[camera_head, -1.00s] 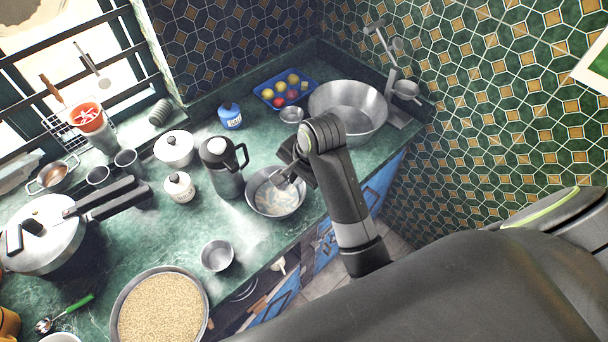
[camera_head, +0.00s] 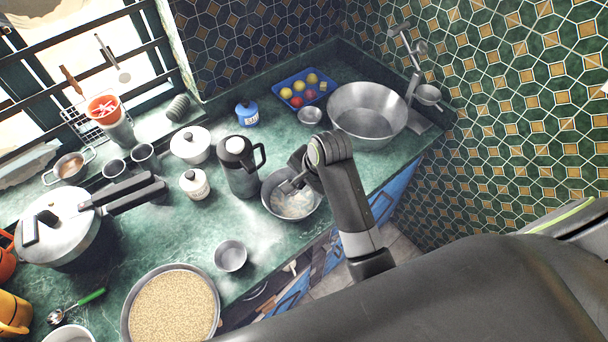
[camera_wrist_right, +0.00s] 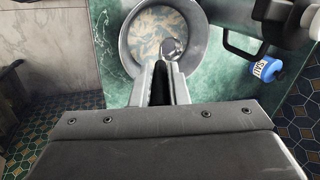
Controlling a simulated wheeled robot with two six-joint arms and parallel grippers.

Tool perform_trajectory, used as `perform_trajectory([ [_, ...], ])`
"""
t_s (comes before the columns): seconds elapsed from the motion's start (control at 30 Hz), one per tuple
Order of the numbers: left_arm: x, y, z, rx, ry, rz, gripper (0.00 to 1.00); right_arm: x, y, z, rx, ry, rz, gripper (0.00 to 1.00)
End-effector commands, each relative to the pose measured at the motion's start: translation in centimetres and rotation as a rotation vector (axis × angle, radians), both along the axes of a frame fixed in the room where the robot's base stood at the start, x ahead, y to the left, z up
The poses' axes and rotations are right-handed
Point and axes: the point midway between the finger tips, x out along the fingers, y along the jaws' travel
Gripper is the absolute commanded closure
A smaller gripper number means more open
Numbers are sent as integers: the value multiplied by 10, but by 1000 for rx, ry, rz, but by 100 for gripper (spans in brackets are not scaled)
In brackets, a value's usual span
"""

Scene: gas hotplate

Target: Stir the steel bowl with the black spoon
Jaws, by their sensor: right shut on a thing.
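The steel bowl (camera_head: 271,207) stands on the green counter near its front edge, with a pale, patchy content inside. It also shows at the top of the right wrist view (camera_wrist_right: 127,62). My right gripper (camera_head: 290,186) is over the bowl, its fingers pointing down into it. In the right wrist view the fingers (camera_wrist_right: 167,75) are closed on the spoon, whose rounded head (camera_wrist_right: 172,48) is inside the bowl, by the rim nearest the gripper. The spoon's handle is mostly hidden by the fingers. My left gripper is out of view.
A black-handled flask (camera_head: 240,175) stands close left of the bowl. A small metal cup (camera_head: 230,256) is at the front left. A large steel basin (camera_head: 365,112), a blue fruit tray (camera_head: 283,86) and a blue salt jar (camera_head: 247,119) are behind. A pan of grain (camera_head: 128,310) is at lower left.

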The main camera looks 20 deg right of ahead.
Motion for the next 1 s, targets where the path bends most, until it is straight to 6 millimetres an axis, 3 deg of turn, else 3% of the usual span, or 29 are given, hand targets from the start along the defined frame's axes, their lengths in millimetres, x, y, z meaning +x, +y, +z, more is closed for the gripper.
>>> perform_trajectory([
  [0.5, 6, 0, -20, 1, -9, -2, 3, 0, 0, -47, 0, 0, 1, 100],
  [1.0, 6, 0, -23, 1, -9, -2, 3, 0, 0, -56, 0, -1, 1, 100],
])
